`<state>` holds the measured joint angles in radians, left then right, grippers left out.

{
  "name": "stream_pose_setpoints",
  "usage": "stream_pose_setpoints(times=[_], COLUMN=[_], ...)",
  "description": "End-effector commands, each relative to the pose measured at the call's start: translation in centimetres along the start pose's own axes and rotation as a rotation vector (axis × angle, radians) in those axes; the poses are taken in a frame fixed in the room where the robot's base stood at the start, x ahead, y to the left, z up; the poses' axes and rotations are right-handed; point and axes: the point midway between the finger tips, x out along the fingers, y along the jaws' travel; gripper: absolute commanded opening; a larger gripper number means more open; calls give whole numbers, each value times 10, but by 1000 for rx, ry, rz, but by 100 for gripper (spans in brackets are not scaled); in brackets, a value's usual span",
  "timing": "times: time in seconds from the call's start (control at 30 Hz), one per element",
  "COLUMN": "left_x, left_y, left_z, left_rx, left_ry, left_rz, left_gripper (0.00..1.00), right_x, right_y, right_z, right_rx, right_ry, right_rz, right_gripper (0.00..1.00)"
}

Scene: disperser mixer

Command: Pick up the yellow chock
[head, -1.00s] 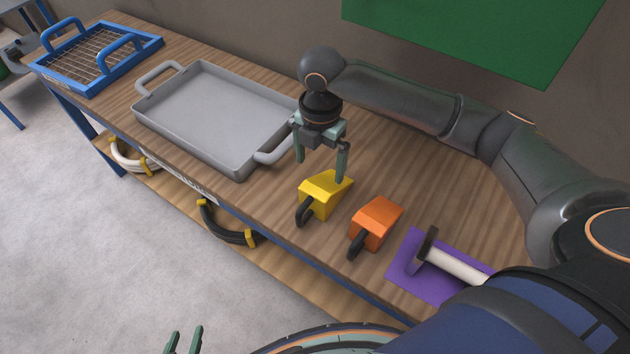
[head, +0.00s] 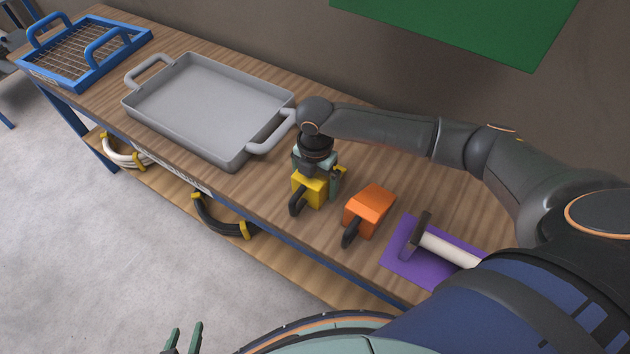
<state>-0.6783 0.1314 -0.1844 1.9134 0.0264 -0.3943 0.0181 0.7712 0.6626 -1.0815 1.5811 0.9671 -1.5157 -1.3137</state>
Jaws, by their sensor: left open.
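The yellow chock (head: 308,191) stands on the wooden bench with its black handle towards the front edge. My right gripper (head: 320,179), on the dark arm from the right, is lowered over it. One finger shows at the chock's right side; the other is mostly hidden, so I cannot tell whether the jaws grip it. The chock still appears to rest on the bench. My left gripper (head: 183,339) shows only its fingertips at the bottom edge; it is open, empty and far from the chock.
An orange chock (head: 369,208) stands close on the right. Beyond it a purple mat (head: 399,262) carries a tool with a pale handle (head: 448,249). A grey tray (head: 205,108) lies on the left, its handle near my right gripper. A blue wire rack (head: 78,77) stands farther left.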

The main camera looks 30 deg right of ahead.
Motion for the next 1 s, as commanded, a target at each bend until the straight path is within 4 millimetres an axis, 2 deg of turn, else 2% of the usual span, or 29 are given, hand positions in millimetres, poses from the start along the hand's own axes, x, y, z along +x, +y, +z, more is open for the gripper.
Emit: stream_pose_setpoints(times=[0.13, 1.0], left_x=[0, 0], left_y=[0, 0], left_z=[0, -1], left_rx=[0, 0], left_ry=[1, 2], left_rz=[0, 0], left_gripper=[50, 50], right_x=[0, -1], right_y=[0, 0], right_z=[0, 0], right_rx=[0, 0], right_ry=[0, 1], right_rz=[0, 1], right_gripper=[98, 0])
